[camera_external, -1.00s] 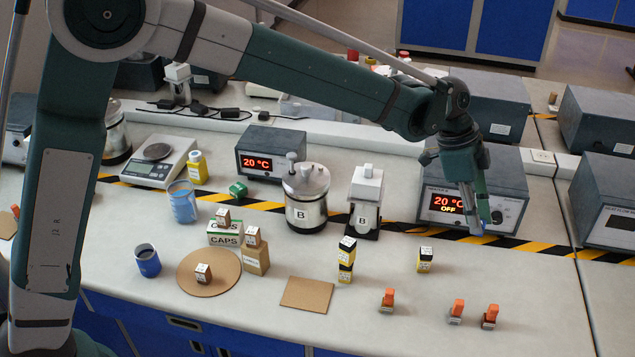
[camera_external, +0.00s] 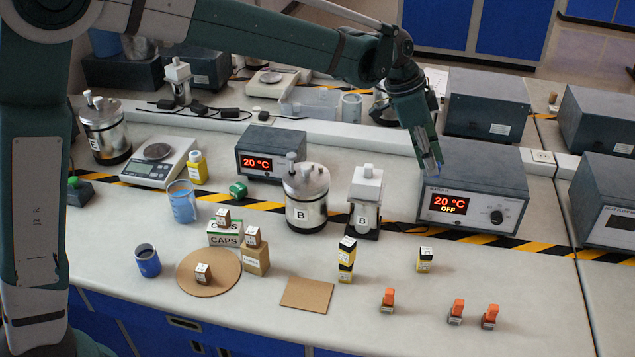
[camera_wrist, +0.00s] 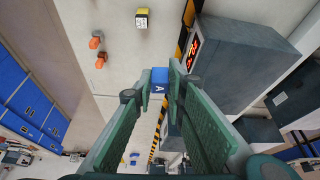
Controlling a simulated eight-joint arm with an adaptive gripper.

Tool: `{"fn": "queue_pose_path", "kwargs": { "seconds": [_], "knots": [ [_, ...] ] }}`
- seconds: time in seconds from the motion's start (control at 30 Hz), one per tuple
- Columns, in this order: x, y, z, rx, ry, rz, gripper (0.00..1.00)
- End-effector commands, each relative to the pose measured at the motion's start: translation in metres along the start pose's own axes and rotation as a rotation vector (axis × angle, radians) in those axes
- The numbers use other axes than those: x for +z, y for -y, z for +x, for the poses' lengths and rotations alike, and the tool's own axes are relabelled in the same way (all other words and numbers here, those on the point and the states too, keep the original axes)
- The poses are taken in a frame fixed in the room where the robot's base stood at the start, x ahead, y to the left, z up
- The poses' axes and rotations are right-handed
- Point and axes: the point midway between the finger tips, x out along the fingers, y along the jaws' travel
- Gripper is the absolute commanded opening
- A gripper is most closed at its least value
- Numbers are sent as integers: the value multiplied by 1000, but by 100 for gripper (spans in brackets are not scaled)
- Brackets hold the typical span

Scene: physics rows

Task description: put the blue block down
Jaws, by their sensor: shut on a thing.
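The blue block (camera_wrist: 159,76), with a letter A on one face, sits between the fingertips of my gripper (camera_wrist: 154,90) in the wrist view. A small blue patch of the block (camera_external: 439,169) shows at the fingertips in the external view. My gripper (camera_external: 433,165) is shut on it and holds it raised by the upper left part of the heater box marked 20 °C OFF (camera_external: 470,207). The block's height above the bench and its gap to the box are hard to tell.
A white-topped device (camera_external: 365,195) stands left of the heater box. Yellow-black blocks (camera_external: 346,262) and orange-topped pieces (camera_external: 457,312) stand nearer the front. A brown square mat (camera_external: 306,293) and a round cork mat (camera_external: 222,284) lie leftward. Bench right of the orange pieces is clear.

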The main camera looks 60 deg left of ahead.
Motion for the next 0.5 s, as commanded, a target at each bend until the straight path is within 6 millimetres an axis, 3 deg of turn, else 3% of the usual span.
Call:
{"fn": "queue_pose_path", "kwargs": {
  "seconds": [0.1, 0.5],
  "knots": [
    [31, 29, -12, -35, -1, -83, 8],
    [137, 109, -56, -149, 0, -357, 8]
  ]
}}
